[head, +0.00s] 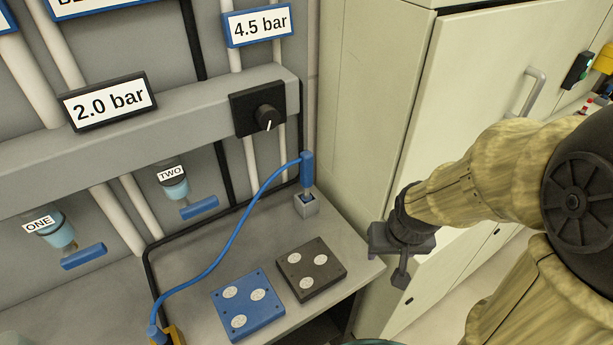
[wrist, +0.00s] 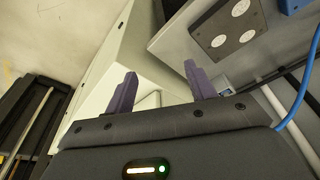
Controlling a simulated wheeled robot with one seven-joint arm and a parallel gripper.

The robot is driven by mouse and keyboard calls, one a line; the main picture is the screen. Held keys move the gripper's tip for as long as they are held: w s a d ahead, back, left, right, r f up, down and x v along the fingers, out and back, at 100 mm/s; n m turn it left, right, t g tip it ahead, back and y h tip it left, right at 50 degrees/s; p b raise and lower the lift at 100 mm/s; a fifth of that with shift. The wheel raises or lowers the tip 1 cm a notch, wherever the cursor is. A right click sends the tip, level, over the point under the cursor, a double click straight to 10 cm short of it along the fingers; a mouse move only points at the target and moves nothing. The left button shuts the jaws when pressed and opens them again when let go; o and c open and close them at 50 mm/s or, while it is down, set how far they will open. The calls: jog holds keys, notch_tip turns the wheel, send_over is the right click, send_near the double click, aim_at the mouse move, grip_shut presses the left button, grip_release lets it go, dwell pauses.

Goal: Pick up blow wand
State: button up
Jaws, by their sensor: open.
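The blow wand (head: 307,168) appears to be the blue handle standing upright in a small grey holder (head: 306,205) at the back right of the grey bench. A blue hose (head: 232,235) runs from its top to a yellow fitting at the front left. My gripper (head: 401,273) is right of the bench, in front of the cream cabinet, apart from the wand. In the wrist view my gripper (wrist: 158,88) shows two purple fingers spread apart with nothing between them. The wand itself is not clearly visible there; a blue hose (wrist: 304,92) shows at the right edge.
A blue block (head: 248,305) and a black block (head: 310,270), each with white discs, lie on the bench (head: 205,262) near the holder. A pressure knob (head: 265,117) sits on the rail above. The cream cabinet (head: 385,110) stands right of the bench.

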jog(key=w+f+n+t+p, duration=0.2)
jog(key=w+f+n+t, duration=0.1)
jog(key=w, duration=0.6)
jog(key=n+t+y+p, duration=0.4)
jog(key=t+y, duration=0.4)
jog(key=y, duration=0.2)
send_near(310, 165)
jog(key=s+d+f, duration=0.2)
jog(key=s, duration=0.1)
jog(key=shift+s+r+t, duration=0.3)
jog(key=shift+r+t, duration=0.3)
jog(key=p+x, duration=0.5)
jog(key=x, duration=0.6)
jog(key=shift+r, duration=0.1)
jog(key=shift+w+a, duration=0.45)
